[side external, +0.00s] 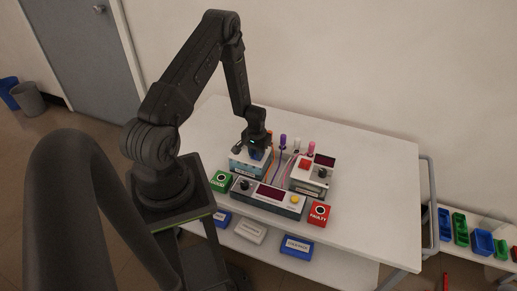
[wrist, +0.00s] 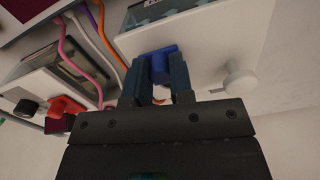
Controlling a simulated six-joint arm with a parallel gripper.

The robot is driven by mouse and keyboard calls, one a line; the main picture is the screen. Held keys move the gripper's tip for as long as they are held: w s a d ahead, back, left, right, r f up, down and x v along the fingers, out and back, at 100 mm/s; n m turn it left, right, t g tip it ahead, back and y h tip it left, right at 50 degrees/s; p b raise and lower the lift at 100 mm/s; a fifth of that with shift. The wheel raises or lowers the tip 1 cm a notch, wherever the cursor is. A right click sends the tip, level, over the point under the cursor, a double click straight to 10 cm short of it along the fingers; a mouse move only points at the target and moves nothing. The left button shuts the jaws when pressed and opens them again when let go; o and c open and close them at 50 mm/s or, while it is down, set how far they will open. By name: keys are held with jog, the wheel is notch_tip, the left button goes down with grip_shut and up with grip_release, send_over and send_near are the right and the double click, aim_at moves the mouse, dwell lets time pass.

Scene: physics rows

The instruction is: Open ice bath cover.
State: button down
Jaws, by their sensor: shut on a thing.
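The ice bath (side external: 247,163) is a pale box with a blue upper part, on the table just below my gripper in the side view. In the wrist view its light cover (wrist: 205,45) lies under the fingers, with a blue handle (wrist: 163,62) standing up from it. My gripper (wrist: 163,85) is shut on the blue handle, one dark finger on each side. In the side view my gripper (side external: 257,150) hides part of the box. I cannot tell whether the cover is raised.
A control panel (side external: 268,197) stands in front, between a green box (side external: 221,181) and a red box (side external: 318,213). A white device (side external: 310,175) is to the right. Coloured cables (side external: 282,165) run between the boxes. The table's right side (side external: 375,185) is clear.

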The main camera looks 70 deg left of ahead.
jog(key=shift+s+d, duration=0.95)
jog(key=c, duration=1)
grip_release()
notch_tip(320, 180, up, 14)
jog(key=shift+f, duration=0.1)
jog(key=shift+w, duration=0.1)
